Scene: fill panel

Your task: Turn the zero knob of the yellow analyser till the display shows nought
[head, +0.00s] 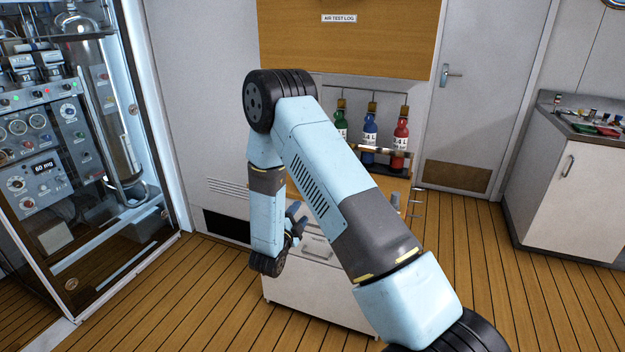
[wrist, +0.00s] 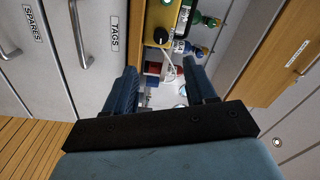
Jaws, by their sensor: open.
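In the wrist view a yellow body (wrist: 172,14), which looks like the analyser, shows at the top, partly cut off by the frame edge. A round black knob (wrist: 160,35) sits on it. I cannot see a display reading on it. My gripper (wrist: 161,82) is open and empty, its two blue-grey fingers wide apart. The knob lies beyond the fingertips, apart from them. In the head view my gripper (head: 297,222) hangs over the white drawer unit, partly hidden by my arm. The analyser is not visible there.
Green, blue (head: 370,133) and red (head: 401,134) bottles stand in a rack behind my arm. A white counter (head: 567,185) is at right. The wooden floor (head: 462,290) at right is clear.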

